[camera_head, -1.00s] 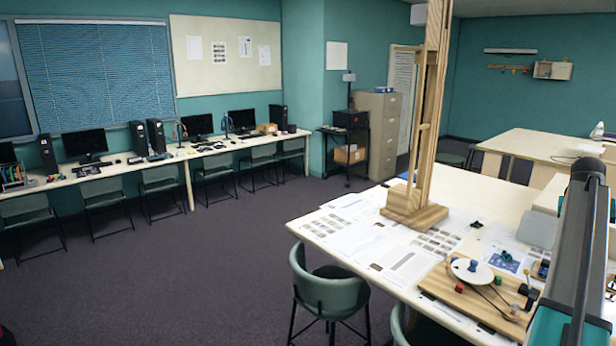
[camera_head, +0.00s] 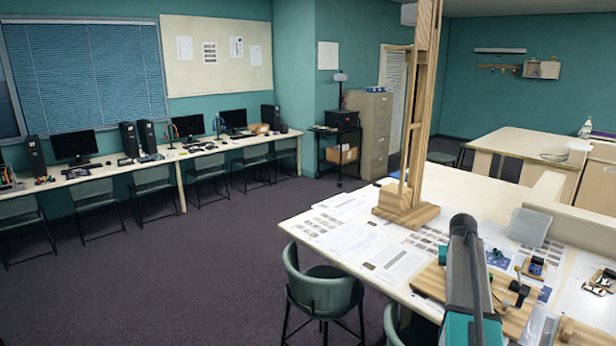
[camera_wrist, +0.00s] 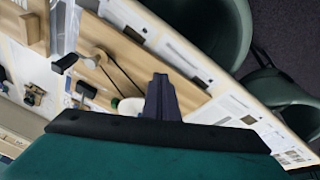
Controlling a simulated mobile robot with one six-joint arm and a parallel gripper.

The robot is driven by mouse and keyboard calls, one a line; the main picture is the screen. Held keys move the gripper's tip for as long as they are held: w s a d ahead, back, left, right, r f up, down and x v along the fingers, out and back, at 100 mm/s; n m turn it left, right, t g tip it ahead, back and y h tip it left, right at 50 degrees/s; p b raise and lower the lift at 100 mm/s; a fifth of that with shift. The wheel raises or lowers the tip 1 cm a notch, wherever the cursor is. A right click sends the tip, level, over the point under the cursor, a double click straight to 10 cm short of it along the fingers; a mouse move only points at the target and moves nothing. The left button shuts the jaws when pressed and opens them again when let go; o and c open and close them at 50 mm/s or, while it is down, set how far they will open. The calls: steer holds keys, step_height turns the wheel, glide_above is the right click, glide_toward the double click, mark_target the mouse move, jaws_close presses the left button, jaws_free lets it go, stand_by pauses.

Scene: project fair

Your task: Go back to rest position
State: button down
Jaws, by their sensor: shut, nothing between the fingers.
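My gripper (camera_wrist: 162,98) shows in the wrist view as two dark fingers pressed together, with nothing between them. It is above the table, over the edge of a wooden board (camera_wrist: 122,62). In the head view my arm reaches over the near part of the white table (camera_head: 300,226) and covers part of the wooden board (camera_head: 428,281). The gripper itself cannot be made out there.
A tall wooden tower (camera_head: 405,210) stands on the table among printed sheets (camera_head: 352,240). A grey box (camera_head: 530,227) is at the right. Green chairs (camera_head: 325,290) stand at the table's near edge. The dark floor (camera_head: 170,280) at left is open. A computer bench (camera_head: 105,172) runs along the wall.

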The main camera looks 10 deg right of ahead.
steer(key=a+f+n+y, duration=0.1)
steer(key=a+f, duration=0.4)
steer(key=a, duration=0.4)
steer(key=s+a+f+n, duration=0.1)
steer(key=a+f, duration=0.4)
steer(key=a, duration=0.4)
steer(key=a+f+n+y, duration=0.1)
steer(key=a+f, duration=0.4)
steer(key=a, duration=0.3)
steer(key=s+a+f+n+g, duration=0.1)
steer(key=s+a+f, duration=0.3)
steer(key=a, duration=0.3)
steer(key=s+a+f+n+y, duration=0.1)
steer(key=s+a+f, duration=0.25)
steer(key=a, duration=0.35)
steer(key=s+a+f+n+g, duration=0.1)
steer(key=s+a+f, duration=0.2)
steer(key=s+a, duration=0.35)
steer(key=s+f+g+b, duration=0.2)
steer(key=s+f+b, duration=0.4)
steer(key=s+f, duration=0.6)
steer(key=s+a+f+g+b, duration=0.1)
steer(key=s+f+g+b, duration=0.2)
steer(key=s+f, duration=0.9)
step_height(320, 180, down, 7)
steer(key=b, duration=0.3)
steer(key=shift+s+r+n+g, duration=0.15)
steer(key=shift+s+n+g, duration=0.05)
steer(key=shift+n+g, duration=0.1)
